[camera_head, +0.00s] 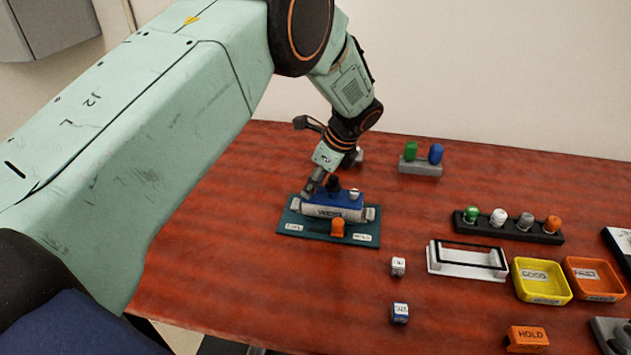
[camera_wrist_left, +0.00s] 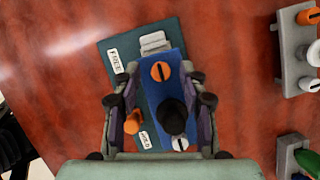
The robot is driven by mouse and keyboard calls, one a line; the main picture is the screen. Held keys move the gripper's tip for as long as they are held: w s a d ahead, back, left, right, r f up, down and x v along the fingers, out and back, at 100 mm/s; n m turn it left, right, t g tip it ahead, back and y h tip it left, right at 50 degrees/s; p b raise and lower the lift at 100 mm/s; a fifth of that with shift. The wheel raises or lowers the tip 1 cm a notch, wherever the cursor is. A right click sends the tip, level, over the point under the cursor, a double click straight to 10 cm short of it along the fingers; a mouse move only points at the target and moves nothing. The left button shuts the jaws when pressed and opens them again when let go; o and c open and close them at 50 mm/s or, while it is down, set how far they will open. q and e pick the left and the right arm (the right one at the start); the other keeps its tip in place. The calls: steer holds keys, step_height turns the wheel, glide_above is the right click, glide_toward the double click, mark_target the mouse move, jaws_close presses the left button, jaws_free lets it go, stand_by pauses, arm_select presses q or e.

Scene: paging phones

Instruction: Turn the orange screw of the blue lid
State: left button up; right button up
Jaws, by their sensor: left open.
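The blue lid (camera_head: 347,200) sits on a grey labelled box on the teal board (camera_head: 290,229). In the left wrist view, the blue lid (camera_wrist_left: 149,92) carries an orange slotted screw (camera_wrist_left: 161,71), a black knob (camera_wrist_left: 172,117) and a white slotted screw (camera_wrist_left: 180,144). The orange screw is hidden behind my gripper in the head view. My left gripper (camera_head: 320,187) is open over the lid, and its fingers (camera_wrist_left: 160,79) show on either side of the lid and orange screw. I cannot tell whether they touch it. My right gripper is out of view.
An orange peg (camera_head: 338,228) stands on the board in front of the box. To the right are a black rack (camera_head: 510,230) of coloured knobs, a white frame (camera_head: 465,270), a yellow tray (camera_head: 541,298) and an orange tray (camera_head: 600,296). Two small cubes lie nearer.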

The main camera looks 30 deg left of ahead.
arm_select(q)
steer(key=shift+a, duration=0.1)
steer(key=c, duration=0.8)
jaws_close()
